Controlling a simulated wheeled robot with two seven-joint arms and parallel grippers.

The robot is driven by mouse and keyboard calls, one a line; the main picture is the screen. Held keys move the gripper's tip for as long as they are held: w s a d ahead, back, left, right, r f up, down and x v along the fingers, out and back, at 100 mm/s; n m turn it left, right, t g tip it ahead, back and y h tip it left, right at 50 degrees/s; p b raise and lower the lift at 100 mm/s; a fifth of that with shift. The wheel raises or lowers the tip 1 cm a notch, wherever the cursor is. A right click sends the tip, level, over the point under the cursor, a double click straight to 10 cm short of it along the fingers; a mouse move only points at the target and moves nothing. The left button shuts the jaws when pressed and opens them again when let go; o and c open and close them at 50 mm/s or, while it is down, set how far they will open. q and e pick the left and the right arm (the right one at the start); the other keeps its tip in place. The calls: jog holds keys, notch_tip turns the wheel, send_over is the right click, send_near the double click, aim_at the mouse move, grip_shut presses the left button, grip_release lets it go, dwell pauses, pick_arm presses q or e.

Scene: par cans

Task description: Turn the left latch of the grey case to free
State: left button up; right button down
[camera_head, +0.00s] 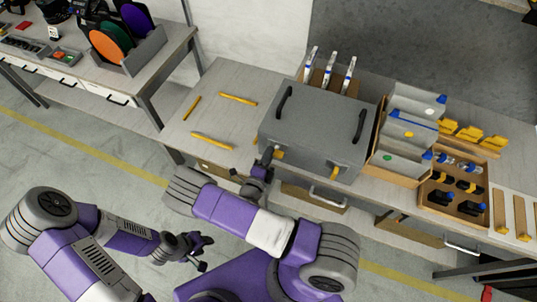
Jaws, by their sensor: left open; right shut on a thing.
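The grey case (312,137) stands closed on the workbench. Its left latch (279,154) shows as a small yellow piece on the front face, partly hidden by my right gripper. Its right latch (335,173) is yellow and hangs at the front's lower right. My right gripper (267,157) is at the left latch and shut on it; the fingers are small and dark, so the latch's exact angle is hard to tell. My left gripper (204,253) is open and empty, low over the floor in front of the bench, away from the case.
Yellow bars (238,99) lie on the bench left of the case. White-handled tools (329,70) stand behind it. A wooden rack with grey panels (403,140) stands close on its right, beside a parts tray (453,205). A second table (175,45) is at upper left.

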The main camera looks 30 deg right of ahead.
jog(key=shift+d+r, duration=0.1)
jog(key=c, duration=1.1)
grip_release()
jog(key=v, duration=0.7)
jog(key=shift+s+a, duration=0.15)
jog(key=shift+a, duration=0.1)
